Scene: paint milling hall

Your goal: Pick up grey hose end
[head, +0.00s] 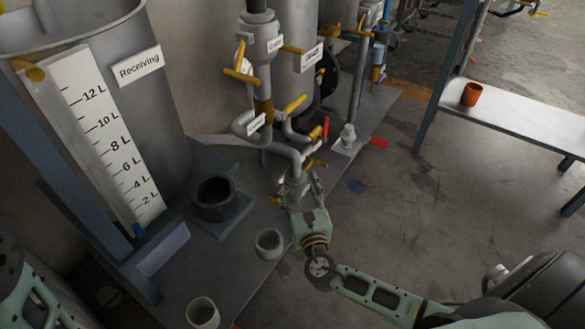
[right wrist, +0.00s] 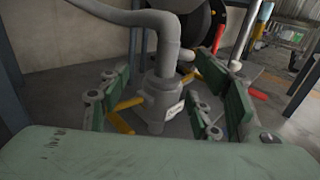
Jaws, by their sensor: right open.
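The grey hose end (head: 291,187) is a grey fitting with yellow levers at the foot of a curved grey hose (head: 290,151), near the middle of the head view. In the right wrist view the hose end (right wrist: 158,95) is upright, with a white label and yellow levers on both sides. My right gripper (head: 300,190) is open at the hose end. In the right wrist view its green-padded fingers (right wrist: 162,100) stand to the left and right of the fitting. I cannot tell whether they touch it. My left gripper is not in view.
A tank labelled Receiving (head: 150,95) stands at left. A black pot (head: 216,197) and two grey cups (head: 270,243) (head: 203,313) sit nearby. Pipes with yellow valve handles (head: 243,76) rise behind the hose. A table (head: 515,118) holds an orange cup (head: 471,94); open floor lies before it.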

